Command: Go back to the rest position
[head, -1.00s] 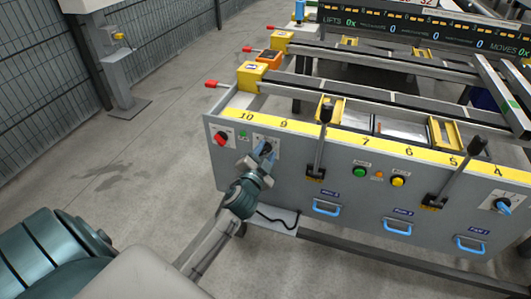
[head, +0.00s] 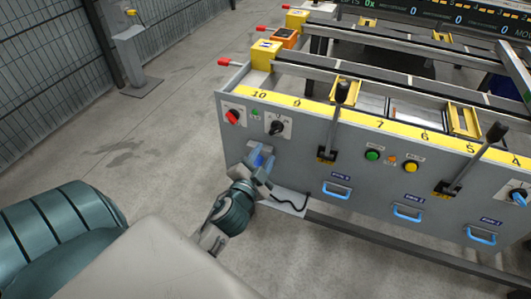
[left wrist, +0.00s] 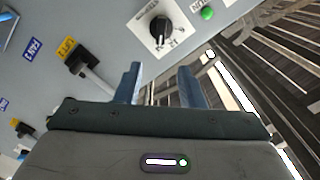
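My left gripper (head: 262,163) is in front of the grey control panel (head: 300,150), below a black rotary knob (head: 277,127). Its two blue fingers stand apart with nothing between them. In the left wrist view the open fingers (left wrist: 160,85) show in the middle, and the black knob (left wrist: 160,30) is beyond them on its white plate, apart from the fingertips. My right gripper is in neither view.
The panel carries a red knob (head: 233,117), a green button (head: 372,155), a yellow button (head: 411,167), two black levers (head: 336,120) (head: 470,160) and blue handles (head: 337,190). Open concrete floor (head: 160,140) lies to the left, before a mesh fence (head: 40,70).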

